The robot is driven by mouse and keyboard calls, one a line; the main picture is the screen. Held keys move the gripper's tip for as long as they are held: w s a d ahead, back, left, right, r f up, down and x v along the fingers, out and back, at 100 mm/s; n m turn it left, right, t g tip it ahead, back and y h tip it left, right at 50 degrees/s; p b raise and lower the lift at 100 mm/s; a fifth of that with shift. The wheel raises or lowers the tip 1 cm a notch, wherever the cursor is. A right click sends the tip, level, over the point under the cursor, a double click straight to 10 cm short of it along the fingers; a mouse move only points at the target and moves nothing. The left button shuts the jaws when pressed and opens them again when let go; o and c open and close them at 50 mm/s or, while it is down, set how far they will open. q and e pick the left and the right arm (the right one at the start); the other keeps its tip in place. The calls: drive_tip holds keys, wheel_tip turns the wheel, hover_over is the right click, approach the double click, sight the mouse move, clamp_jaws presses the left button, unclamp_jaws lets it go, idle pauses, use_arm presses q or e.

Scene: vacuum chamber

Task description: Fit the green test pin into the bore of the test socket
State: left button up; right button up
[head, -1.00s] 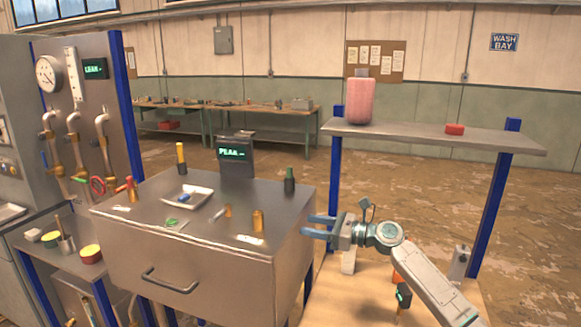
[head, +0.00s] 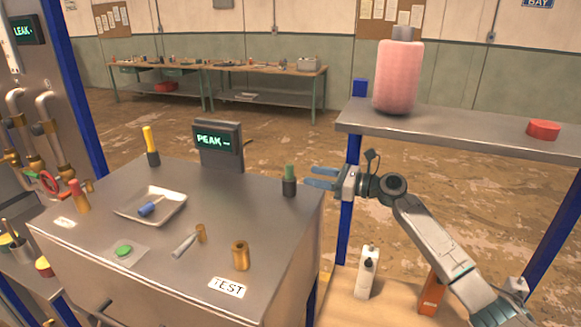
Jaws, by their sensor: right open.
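The green test pin (head: 289,172) stands upright at the right back of the steel bench top, its lower part dark. The test socket appears to be the brass cylinder (head: 240,257) with a dark opening on top, near the front edge behind the TEST label (head: 227,287). My right gripper (head: 308,177) is open, its blue fingers pointing left toward the pin. It is just right of the pin in the picture; I cannot tell the exact depth gap. Nothing shows between its fingers. My left gripper is out of view.
A PEAK display (head: 219,140) stands at the back of the bench. A white tray (head: 170,212) holds a blue item. A shelf (head: 460,137) with a pink cylinder is right.

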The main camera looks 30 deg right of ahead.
sight(289, 179)
drive_tip(key=p+x, duration=0.1)
drive_tip(key=x, duration=0.8)
drive_tip(key=shift+w+a+r+b, duration=0.15)
drive_tip(key=shift+a+b, duration=0.15)
drive_tip(key=shift+a, duration=0.2)
drive_tip(key=shift+w+a, duration=0.15)
drive_tip(key=shift+w, duration=0.05)
drive_tip(key=shift+s, duration=0.15)
drive_tip(key=shift+c, duration=1.1)
drive_tip(key=c, duration=0.4)
clamp_jaws()
